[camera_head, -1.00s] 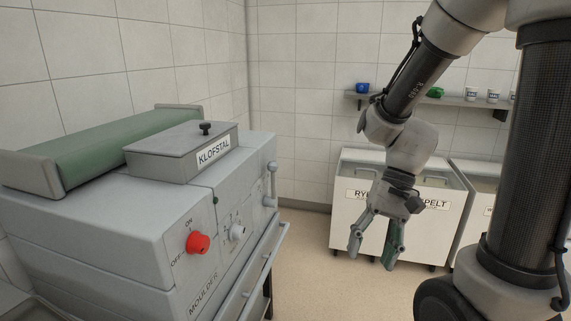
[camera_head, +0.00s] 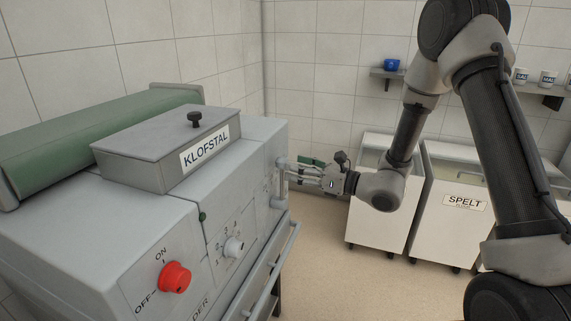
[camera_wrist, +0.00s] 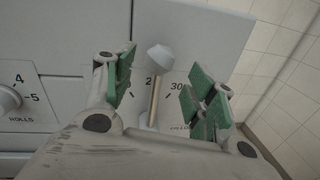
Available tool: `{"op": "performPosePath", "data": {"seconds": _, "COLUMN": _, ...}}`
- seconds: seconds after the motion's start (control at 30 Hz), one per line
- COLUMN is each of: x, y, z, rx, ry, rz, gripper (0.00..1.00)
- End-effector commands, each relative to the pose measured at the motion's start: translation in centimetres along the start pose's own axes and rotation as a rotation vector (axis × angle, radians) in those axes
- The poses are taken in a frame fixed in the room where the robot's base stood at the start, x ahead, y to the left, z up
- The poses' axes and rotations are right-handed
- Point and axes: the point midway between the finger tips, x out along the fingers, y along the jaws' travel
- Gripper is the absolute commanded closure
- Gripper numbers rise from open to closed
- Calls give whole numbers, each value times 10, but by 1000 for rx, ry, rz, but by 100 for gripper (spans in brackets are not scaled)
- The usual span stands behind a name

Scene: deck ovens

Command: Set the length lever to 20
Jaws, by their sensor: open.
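The length lever is a metal rod with a pale grey knob (camera_wrist: 160,55) on the moulder's front panel. In the wrist view it stands nearly upright and leans slightly right. Its rod crosses the dial beside a partly covered number starting with 2, with 30 to its right; I cannot tell the exact setting. My gripper (camera_head: 293,170) is at the right end of the moulder (camera_head: 150,240). Its green-padded fingers are open, one on each side of the lever in the wrist view (camera_wrist: 160,90), with gaps on both sides.
A numbered rolls knob (camera_wrist: 6,98) is left of the lever, and a red on/off knob (camera_head: 174,277) is farther along the panel. A rail (camera_head: 272,270) runs below.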

Motion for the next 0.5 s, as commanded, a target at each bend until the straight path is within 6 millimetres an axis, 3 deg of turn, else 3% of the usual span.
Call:
{"op": "performPosePath", "data": {"seconds": 0.23, "x": 40, "y": 1, "z": -1, "rx": -2, "ry": 2, "rz": 3, "gripper": 44}}
{"op": "performPosePath", "data": {"seconds": 0.5, "x": 53, "y": 0, "z": -1, "rx": -2, "ry": 2, "rz": 1, "gripper": 44}}
